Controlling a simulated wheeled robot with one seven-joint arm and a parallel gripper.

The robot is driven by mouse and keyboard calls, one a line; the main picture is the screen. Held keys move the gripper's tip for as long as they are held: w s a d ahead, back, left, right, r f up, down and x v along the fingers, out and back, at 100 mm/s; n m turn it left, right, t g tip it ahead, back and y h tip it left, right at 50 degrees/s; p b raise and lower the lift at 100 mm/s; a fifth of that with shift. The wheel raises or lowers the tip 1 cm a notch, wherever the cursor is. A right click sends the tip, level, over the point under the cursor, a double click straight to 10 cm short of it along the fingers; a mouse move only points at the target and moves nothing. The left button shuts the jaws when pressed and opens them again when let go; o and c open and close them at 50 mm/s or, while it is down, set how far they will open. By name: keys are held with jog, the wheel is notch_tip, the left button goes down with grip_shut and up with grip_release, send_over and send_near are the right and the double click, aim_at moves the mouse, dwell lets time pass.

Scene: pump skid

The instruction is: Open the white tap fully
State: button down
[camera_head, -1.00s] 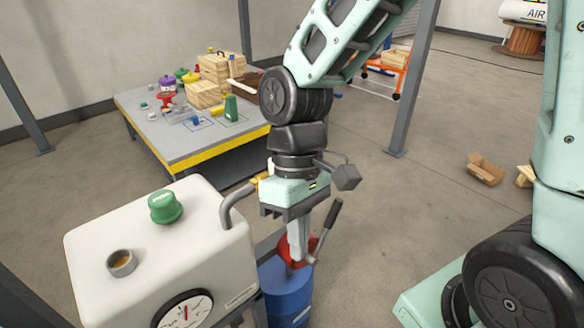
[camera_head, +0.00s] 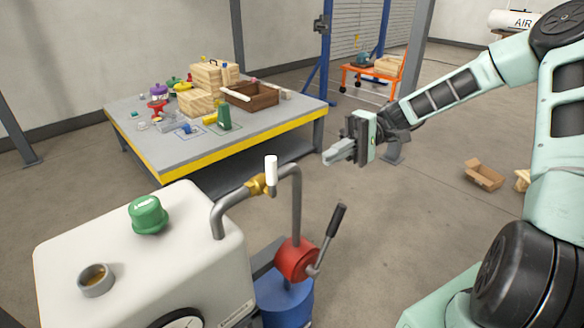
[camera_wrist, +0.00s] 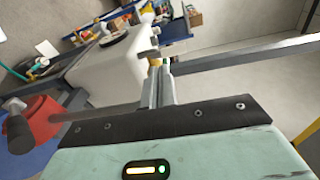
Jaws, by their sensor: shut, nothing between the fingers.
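The white tap has a white handle (camera_head: 271,170) on a brass valve body (camera_head: 258,186). The valve sits in a grey pipe (camera_head: 297,205) that rises from the cream tank and bends down to the red pump. The handle stands upright, across the pipe's run. My gripper (camera_head: 327,158) is shut and empty, to the right of the handle and apart from it, its fingers pointing left. In the wrist view the shut fingers (camera_wrist: 160,74) point toward the brass fitting (camera_wrist: 155,62). The handle is hard to make out there.
The cream tank (camera_head: 140,265) with a green cap (camera_head: 148,214) is at lower left. A red pump (camera_head: 296,259) with a dark lever (camera_head: 330,232) stands on a blue drum (camera_head: 285,300). A cluttered workbench (camera_head: 170,150) stands behind. Open floor lies to the right.

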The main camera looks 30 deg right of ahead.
jog(key=shift+t+y, duration=0.8)
jog(key=d, duration=0.2)
jog(key=w+d, duration=0.1)
jog(key=d, duration=0.1)
jog(key=shift+w+r, duration=0.1)
jog(key=shift+r, duration=0.25)
jog(key=shift+a, duration=0.1)
jog(key=p, duration=0.3)
send_near(276, 169)
jog(key=a, duration=0.5)
jog(key=shift+w+a+f, duration=0.2)
jog(key=shift+a+f, duration=0.25)
jog(key=shift+a, duration=0.25)
jog(key=shift+r, duration=0.15)
